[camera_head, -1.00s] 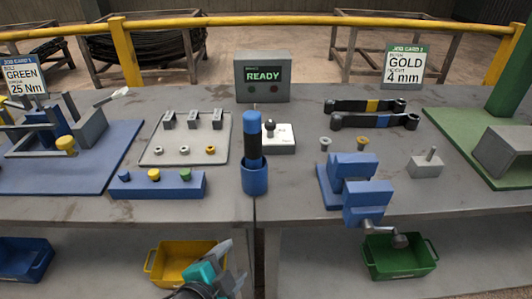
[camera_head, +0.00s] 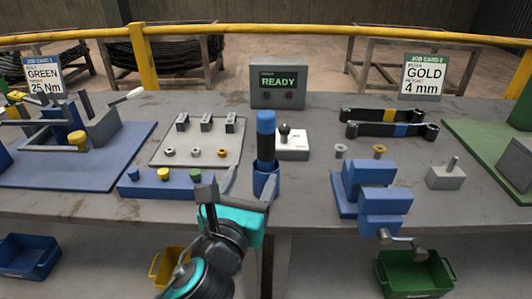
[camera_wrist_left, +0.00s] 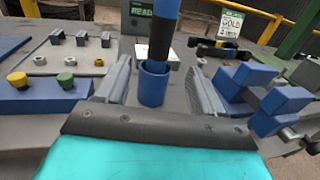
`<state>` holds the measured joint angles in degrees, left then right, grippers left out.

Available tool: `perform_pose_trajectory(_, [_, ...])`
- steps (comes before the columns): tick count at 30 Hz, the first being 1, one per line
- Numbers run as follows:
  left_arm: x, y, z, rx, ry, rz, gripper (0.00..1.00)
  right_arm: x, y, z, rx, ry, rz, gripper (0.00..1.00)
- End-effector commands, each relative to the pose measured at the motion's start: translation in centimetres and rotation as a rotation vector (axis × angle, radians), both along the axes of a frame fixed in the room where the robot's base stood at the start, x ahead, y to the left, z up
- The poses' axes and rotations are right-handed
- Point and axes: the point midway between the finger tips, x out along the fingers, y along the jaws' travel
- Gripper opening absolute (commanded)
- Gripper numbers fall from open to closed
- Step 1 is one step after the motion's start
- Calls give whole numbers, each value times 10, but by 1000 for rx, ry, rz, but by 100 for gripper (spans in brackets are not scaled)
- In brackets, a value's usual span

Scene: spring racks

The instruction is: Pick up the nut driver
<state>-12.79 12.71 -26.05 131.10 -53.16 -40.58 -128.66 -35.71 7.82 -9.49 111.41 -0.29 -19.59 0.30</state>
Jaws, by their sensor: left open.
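The nut driver (camera_head: 265,135), with a blue handle and a black band, stands upright in a blue cup-shaped holder (camera_head: 265,184) near the front middle of the bench. Its lower end is hidden in the holder. In the left wrist view the nut driver (camera_wrist_left: 163,35) rises from the holder (camera_wrist_left: 153,84) between the two fingers. My left gripper (camera_head: 221,181) is open and empty at the bench's front edge, on the near side of the holder. The fingers do not touch the nut driver. My right gripper is out of view.
A blue block with coloured knobs (camera_head: 165,185) lies left of the holder, and a blue vise (camera_head: 375,205) stands to the right. A grey READY display (camera_head: 277,87) stands further back.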

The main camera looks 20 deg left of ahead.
Motion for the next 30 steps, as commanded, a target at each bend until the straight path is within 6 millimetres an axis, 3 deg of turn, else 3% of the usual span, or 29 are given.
perform_pose_trajectory(9, [55,3,0,-4,0,1,68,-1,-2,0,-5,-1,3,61])
perform_pose_trajectory(16, [71,4,-2,-8,0,0,68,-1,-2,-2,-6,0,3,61])
perform_pose_trajectory(24, [109,6,-6,-8,1,1,68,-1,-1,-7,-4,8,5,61])
perform_pose_trajectory(30, [115,6,-5,-7,2,-1,68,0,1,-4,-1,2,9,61])
